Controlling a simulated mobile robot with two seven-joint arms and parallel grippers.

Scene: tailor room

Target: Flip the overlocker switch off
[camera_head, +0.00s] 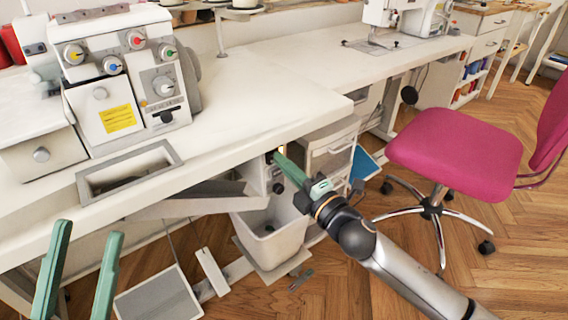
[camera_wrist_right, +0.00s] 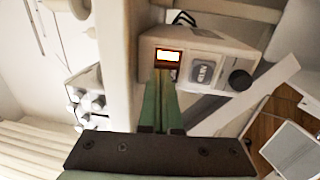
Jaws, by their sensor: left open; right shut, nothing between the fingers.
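The overlocker (camera_head: 118,75) stands on the white table at the left in the head view, with coloured dials on its front. A pale switch box (camera_wrist_right: 205,45) sits under the table edge; part of it shows in the head view (camera_head: 270,178). The box has a small lit switch (camera_wrist_right: 169,56), a grey square panel (camera_wrist_right: 205,72) and a black knob (camera_wrist_right: 240,80). My right gripper (camera_wrist_right: 163,72) is shut and empty, its tips right at the lower edge of the lit switch; contact cannot be told. My left gripper (camera_head: 89,230) is open and empty, at the lower left.
The white table (camera_head: 265,95) has a recessed tray (camera_head: 130,172) in front of the overlocker. Below it are a bin (camera_head: 270,240), a foot pedal (camera_head: 160,295) and drawers (camera_head: 330,150). A pink chair (camera_head: 455,150) stands at the right of my right arm.

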